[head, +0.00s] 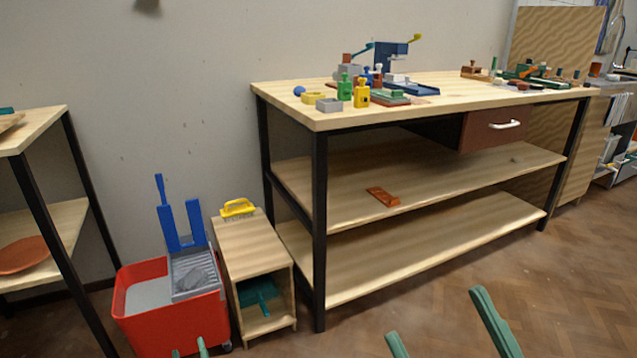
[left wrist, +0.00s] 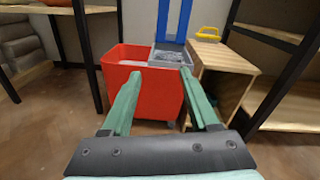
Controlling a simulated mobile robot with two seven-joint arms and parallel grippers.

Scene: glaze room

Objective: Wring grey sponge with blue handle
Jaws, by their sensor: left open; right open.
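A red bucket (head: 165,318) stands on the floor at the lower left, with a pale grey surface inside. A grey wringer tray (head: 194,275) with an upright blue frame (head: 183,222) and a blue lever sits at its right side. I cannot make out a separate grey sponge with a blue handle. The bucket (left wrist: 145,82) and the wringer tray (left wrist: 170,56) also show in the left wrist view. My left gripper (head: 189,350) is open and empty in front of the bucket, fingers pointing towards it. My right gripper (head: 434,315) is open and empty over the floor at lower right.
A small wooden stand (head: 250,250) right of the bucket bears a yellow brush (head: 237,208) and holds a teal object (head: 258,293). A workbench (head: 330,119) with tools and shelves stands to the right, a shelf unit (head: 40,131) to the left. The front floor is clear.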

